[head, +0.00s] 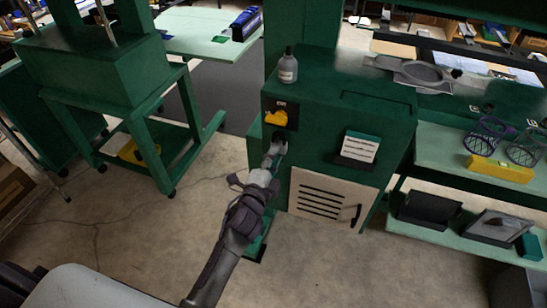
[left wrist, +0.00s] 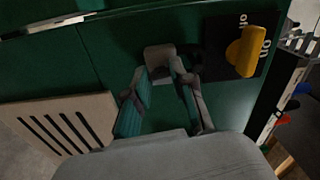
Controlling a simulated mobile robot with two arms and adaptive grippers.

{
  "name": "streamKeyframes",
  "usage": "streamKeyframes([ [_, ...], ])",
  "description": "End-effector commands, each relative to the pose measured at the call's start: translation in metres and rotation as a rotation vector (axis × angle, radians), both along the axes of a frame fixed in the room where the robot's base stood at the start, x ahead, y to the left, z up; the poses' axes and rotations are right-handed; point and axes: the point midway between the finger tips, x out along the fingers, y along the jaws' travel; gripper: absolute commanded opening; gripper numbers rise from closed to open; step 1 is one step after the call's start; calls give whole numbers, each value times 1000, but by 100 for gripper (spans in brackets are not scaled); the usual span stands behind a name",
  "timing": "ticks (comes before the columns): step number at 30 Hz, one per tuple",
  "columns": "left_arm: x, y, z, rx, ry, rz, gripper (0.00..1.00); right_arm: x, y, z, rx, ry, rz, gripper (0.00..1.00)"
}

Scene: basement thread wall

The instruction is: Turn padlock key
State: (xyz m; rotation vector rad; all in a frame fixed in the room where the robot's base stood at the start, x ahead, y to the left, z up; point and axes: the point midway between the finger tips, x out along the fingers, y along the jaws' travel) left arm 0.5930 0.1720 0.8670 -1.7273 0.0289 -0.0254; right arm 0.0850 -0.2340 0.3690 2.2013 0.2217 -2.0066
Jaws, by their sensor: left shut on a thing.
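My left gripper (head: 277,150) reaches the front of the green cabinet (head: 352,110), below a yellow rotary knob (head: 277,119). In the left wrist view its fingertips (left wrist: 166,68) are closed in on a small grey block-like piece (left wrist: 158,54) at the cabinet face, which looks like the key. A dark rounded part, perhaps the padlock, shows just right of it and is partly hidden by a finger. The yellow knob (left wrist: 247,52) sits on a black plate with "on" and "off" marks, right of the fingers and apart from them. My right gripper is out of view.
A grey bottle (head: 288,67) stands on the cabinet top. A label holder (head: 358,148) and a pale slotted vent panel (head: 322,194) are on its front. A shelf unit (head: 440,147) stands at right, a green wheeled stand (head: 95,70) at left. The floor between is mostly clear.

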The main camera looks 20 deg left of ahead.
Motion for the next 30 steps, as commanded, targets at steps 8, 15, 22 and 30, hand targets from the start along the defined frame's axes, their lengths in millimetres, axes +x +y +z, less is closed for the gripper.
streamKeyframes([
  [8, 0, -1, 0, 64, -1, -1, 0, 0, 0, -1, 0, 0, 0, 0],
  [15, 0, -1, 0, 71, -2, -1, 0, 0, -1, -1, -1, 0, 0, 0],
  [22, 0, -1, 0, 70, -2, -1, 29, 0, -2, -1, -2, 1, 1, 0],
  [30, 0, 0, 0, 69, -2, -1, 50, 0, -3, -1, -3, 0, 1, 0],
])
